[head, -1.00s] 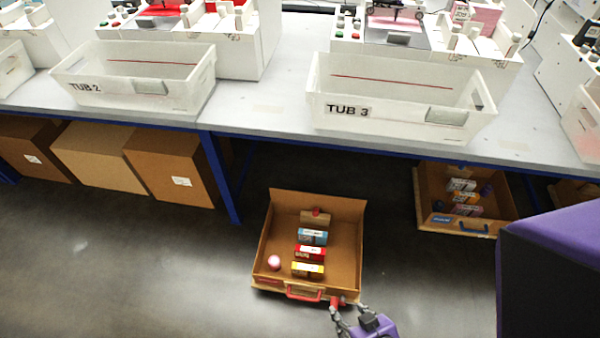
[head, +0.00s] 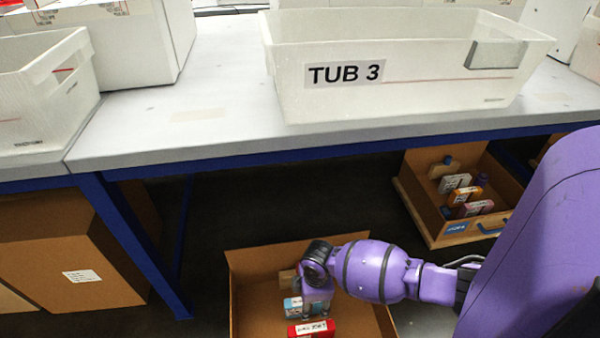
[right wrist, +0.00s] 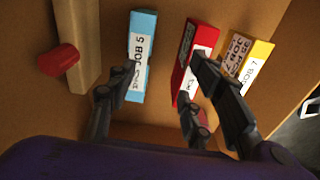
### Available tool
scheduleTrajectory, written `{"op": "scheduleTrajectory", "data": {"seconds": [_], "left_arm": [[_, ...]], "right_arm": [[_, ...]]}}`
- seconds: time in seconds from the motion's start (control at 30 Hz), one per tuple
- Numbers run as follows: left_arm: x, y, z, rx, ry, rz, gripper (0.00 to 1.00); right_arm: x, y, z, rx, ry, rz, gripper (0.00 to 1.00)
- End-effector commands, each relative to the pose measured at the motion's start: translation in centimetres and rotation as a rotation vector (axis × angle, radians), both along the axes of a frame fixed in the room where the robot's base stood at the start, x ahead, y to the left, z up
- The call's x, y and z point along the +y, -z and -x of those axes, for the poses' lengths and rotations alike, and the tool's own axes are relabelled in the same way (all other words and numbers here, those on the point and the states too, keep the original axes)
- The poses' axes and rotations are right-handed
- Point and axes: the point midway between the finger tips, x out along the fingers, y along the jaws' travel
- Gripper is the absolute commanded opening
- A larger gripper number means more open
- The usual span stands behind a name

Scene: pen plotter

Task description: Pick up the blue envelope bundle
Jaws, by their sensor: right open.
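The blue envelope bundle (head: 292,307), with a white label reading JOB 5, stands in the open cardboard drawer box on the floor. It also shows in the right wrist view (right wrist: 143,50). My right gripper (right wrist: 160,78) is open above it, fingers pointing down into the box. One finger is at the blue bundle's left side; the other fingers are to its right, close to the red bundle (right wrist: 190,50). I cannot tell whether any finger touches a bundle. In the head view my right wrist hides part of the blue bundle. My left gripper is not in view.
A yellow bundle (right wrist: 250,65) stands beyond the red one. A wooden block (right wrist: 78,45) with a red knob (right wrist: 58,60) is left of the blue bundle. The table edge (head: 330,150) with TUB 3 (head: 420,95) is above. Another drawer box (head: 440,228) is at right.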

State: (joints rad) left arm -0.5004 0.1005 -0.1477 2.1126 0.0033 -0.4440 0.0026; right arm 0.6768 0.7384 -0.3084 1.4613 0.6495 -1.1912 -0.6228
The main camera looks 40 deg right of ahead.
Motion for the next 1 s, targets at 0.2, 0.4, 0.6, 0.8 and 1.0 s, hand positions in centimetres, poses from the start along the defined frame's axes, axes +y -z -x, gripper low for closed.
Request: {"op": "scheduleTrajectory", "data": {"seconds": [0.2,0.4,0.6,0.8,1.0], "left_arm": [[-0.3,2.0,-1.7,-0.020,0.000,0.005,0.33],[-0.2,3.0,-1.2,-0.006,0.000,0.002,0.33],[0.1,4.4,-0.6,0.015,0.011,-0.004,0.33],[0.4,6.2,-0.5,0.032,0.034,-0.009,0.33],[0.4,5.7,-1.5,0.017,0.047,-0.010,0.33]], "right_arm": [[-1.2,1.5,-2.8,0.023,-0.032,0.021,0.47],[-1.2,3.5,-2.9,0.023,-0.033,0.020,0.47],[-0.9,5.5,-3.1,0.022,-0.033,0.020,0.47],[-0.6,8.5,-3.1,0.024,-0.031,0.020,0.47],[-0.6,8.6,-3.3,0.018,-0.032,0.020,0.47]]}}
